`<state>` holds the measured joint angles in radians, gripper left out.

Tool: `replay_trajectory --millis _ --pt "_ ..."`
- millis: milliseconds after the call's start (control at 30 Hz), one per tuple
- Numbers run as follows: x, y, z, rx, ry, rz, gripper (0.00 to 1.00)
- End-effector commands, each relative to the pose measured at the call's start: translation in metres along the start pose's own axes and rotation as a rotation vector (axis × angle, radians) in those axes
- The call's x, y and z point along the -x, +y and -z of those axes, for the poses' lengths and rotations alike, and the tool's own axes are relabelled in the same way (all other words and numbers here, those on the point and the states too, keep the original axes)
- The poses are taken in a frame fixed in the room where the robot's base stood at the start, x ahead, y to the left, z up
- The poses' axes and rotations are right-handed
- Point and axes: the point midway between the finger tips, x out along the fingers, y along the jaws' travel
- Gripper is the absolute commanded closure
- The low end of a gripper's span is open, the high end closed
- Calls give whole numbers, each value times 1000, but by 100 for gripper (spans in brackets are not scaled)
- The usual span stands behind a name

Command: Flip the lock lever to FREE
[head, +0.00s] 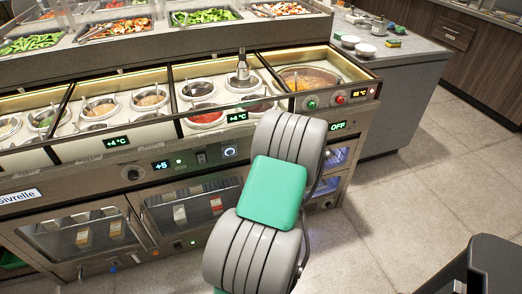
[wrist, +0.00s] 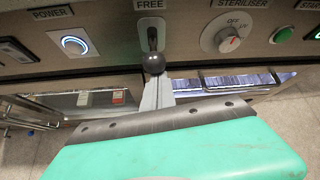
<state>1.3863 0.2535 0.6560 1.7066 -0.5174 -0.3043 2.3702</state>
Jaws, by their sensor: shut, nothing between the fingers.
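In the wrist view the lock lever (wrist: 154,63) has a black ball knob on a short dark stem, set in a pale plate on the front panel. The knob shows below the stem's base, on the side away from the FREE label (wrist: 150,4) above the plate. My gripper (wrist: 156,88) is shut and empty, its grey fingertips right under the knob in the picture. I cannot tell whether they touch it. In the head view my arm hides the lever and the gripper.
A lit power button (wrist: 75,43) is left of the lever; the steriliser knob (wrist: 228,34) and a green button (wrist: 284,34) are right. Glass-fronted compartments (head: 190,208) lie below the panel. Sauce pots (head: 206,115) sit above. Floor (head: 420,185) is open at right.

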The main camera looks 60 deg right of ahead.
Motion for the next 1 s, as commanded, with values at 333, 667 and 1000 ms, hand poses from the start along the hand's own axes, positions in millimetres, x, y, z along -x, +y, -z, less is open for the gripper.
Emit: replay_trajectory --millis 333,667,1000 --pt "14 -3 -23 8 84 -18 100" --pt "17 -5 -32 9 79 -17 100" --pt "17 -7 -38 12 69 -14 100"
